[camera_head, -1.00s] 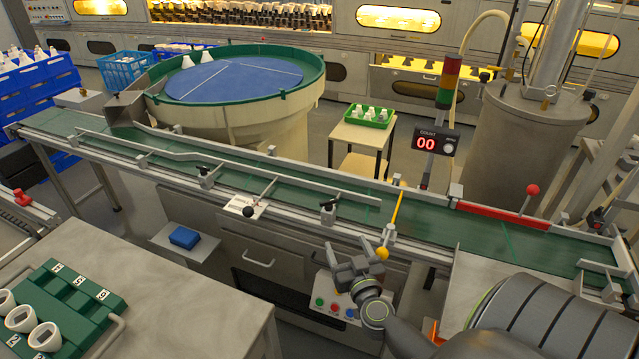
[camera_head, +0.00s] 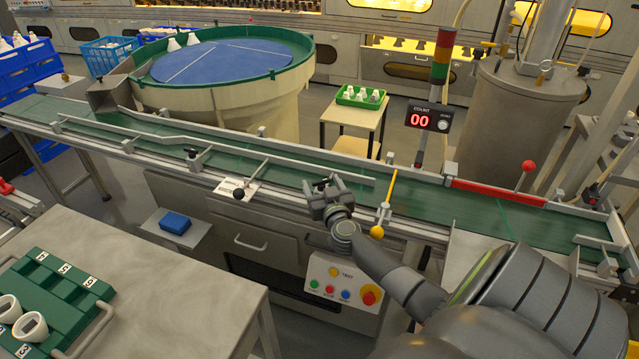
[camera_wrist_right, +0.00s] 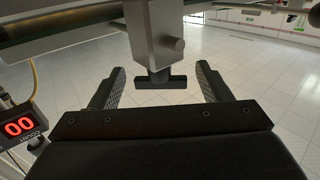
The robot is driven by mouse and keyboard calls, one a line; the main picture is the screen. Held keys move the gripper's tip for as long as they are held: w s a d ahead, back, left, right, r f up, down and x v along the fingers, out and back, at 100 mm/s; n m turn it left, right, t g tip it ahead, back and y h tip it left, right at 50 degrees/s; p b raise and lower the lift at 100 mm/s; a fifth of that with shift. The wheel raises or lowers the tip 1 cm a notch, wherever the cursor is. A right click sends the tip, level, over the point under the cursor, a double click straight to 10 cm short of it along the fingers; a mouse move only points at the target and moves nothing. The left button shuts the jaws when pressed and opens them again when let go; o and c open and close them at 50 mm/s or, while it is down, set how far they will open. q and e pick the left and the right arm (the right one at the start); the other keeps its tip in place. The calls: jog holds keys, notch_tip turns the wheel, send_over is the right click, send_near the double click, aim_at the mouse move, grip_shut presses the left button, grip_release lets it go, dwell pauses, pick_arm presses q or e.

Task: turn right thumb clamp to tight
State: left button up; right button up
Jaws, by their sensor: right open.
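The right thumb clamp shows in the wrist view as a grey block with a black T-shaped thumb handle (camera_wrist_right: 162,81) below it. The handle's bar lies crosswise. My right gripper (camera_wrist_right: 160,72) is open, one finger on each side of the handle, with a clear gap to both. In the head view my right gripper (camera_head: 325,186) is at the conveyor's near rail and largely covers this clamp. The left thumb clamp (camera_head: 191,153) stands farther left on the same rail. My left gripper is not in view.
The green conveyor (camera_head: 450,194) runs behind the gripper. A button box (camera_head: 343,283) is below. A black-knobbed lever (camera_head: 239,193) is to the left.

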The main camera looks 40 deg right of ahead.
jog(key=shift+x, duration=1.4)
jog(key=c, duration=1)
